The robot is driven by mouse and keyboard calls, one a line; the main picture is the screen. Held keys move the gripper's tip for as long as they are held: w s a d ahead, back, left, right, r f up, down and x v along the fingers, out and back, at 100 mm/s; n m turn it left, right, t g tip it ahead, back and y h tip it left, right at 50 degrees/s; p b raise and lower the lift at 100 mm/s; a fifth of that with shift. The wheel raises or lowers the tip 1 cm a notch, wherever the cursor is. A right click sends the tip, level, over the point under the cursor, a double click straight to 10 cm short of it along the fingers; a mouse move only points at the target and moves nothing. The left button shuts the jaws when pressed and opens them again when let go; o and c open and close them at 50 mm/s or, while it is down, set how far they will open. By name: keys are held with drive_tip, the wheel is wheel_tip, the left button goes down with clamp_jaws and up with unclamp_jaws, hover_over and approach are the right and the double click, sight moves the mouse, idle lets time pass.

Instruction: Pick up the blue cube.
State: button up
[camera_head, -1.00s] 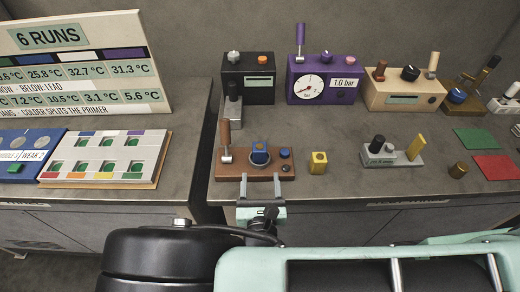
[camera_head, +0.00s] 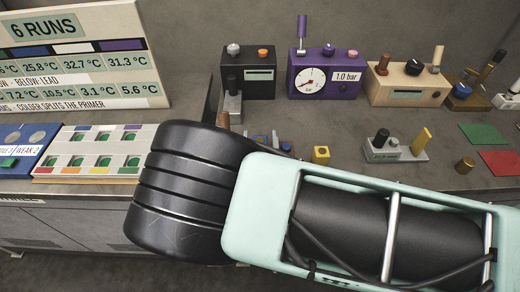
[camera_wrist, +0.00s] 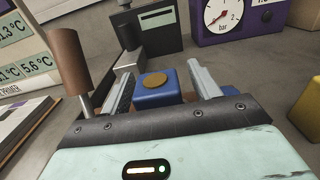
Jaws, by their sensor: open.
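The blue cube (camera_wrist: 157,97) has a round gold disc on its top face. In the wrist view it sits between the two fingers of my gripper (camera_wrist: 162,78), with a visible gap on the right side. The fingers are apart; I cannot tell whether the left one touches the cube. In the head view only a small part of the blue cube (camera_head: 260,139) shows above my arm.
A brown-handled lever (camera_wrist: 70,62) stands close on the left of my gripper. A yellow block (camera_head: 321,155) is to the right. Behind are a black box (camera_head: 248,75) and a purple gauge box (camera_head: 325,78).

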drive_tip(key=c, duration=1.1)
drive_tip(key=shift+r, duration=0.1)
